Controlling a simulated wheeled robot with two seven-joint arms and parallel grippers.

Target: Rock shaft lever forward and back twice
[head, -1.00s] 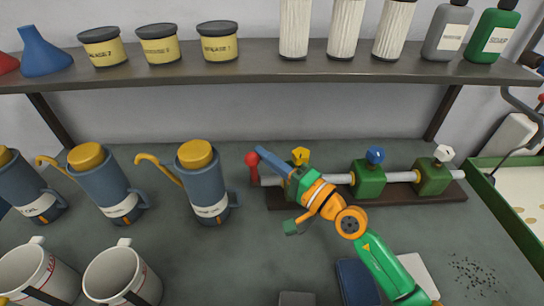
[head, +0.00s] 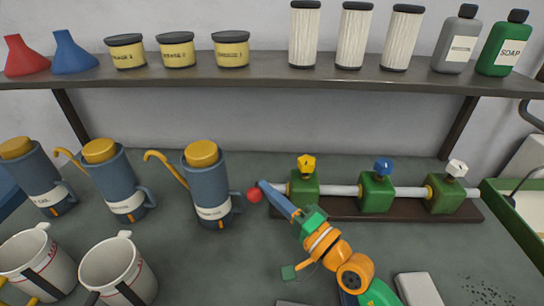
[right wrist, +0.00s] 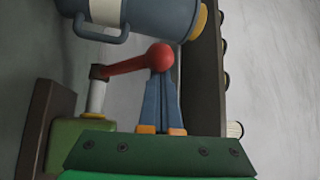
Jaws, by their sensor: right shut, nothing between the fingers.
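The shaft lever's red ball knob (head: 254,195) is at the left end of the steel shaft (head: 344,190), tipped toward me. In the right wrist view its red arm (right wrist: 127,65) runs from the dark shaft end to the red ball (right wrist: 160,57). My right gripper (head: 263,184) is shut and empty, its blue fingertips right at the ball in the head view. In the right wrist view the closed fingers (right wrist: 161,78) reach up to the ball, seemingly touching; exact contact is unclear. My left gripper is not in view.
Green bearing blocks (head: 376,192) with yellow, blue and white caps carry the shaft on a dark base (head: 410,214). A blue oil can (head: 208,190) stands just left of the lever. White mugs (head: 118,270) stand front left. A shelf (head: 270,76) runs above.

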